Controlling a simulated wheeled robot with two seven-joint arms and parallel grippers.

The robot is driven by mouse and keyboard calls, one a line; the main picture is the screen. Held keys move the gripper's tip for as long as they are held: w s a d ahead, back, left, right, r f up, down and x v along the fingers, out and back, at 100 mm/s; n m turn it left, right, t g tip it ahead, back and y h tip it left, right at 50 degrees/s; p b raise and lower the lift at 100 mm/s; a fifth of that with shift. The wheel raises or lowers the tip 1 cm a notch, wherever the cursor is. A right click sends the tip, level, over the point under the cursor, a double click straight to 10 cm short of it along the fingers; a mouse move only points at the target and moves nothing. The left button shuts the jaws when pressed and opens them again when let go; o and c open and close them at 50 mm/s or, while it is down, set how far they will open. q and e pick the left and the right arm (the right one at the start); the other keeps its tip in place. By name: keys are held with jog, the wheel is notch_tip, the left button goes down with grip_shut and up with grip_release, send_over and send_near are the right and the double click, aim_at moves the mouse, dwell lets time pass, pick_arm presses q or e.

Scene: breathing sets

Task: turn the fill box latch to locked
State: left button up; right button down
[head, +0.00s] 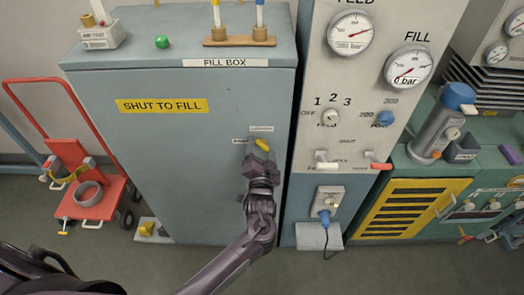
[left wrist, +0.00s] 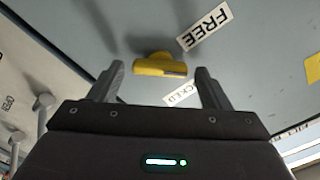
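The fill box (head: 190,140) is a tall grey-blue cabinet in the head view, labelled FILL BOX. Its yellow latch (head: 262,144) is on the right of the front face, with two small white labels beside it. My left gripper (head: 260,152) is right at the latch and hides part of it. In the left wrist view the yellow latch (left wrist: 158,66) lies across the gap just beyond the fingertips of the open left gripper (left wrist: 158,75). A FREE label (left wrist: 205,27) and a partly hidden label ending in CKED (left wrist: 183,92) are near it. My right gripper is not in view.
A panel with gauges (head: 350,32), a knob and switches stands right of the fill box. A blue plug (head: 324,215) with a cable is below. A red trolley (head: 85,185) stands at the left. A green ball-shaped knob (head: 161,42) is on the box top.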

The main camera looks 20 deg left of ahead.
pick_arm(q)
jog(key=shift+o, duration=0.3)
jog(key=shift+s, duration=0.1)
jog(key=shift+s+d+f, duration=0.1)
jog(key=shift+s+d, duration=0.05)
jog(key=shift+s, duration=0.2)
jog(key=b+v, duration=0.1)
jog(key=v, duration=0.5)
jog(key=shift+s+b, duration=0.4)
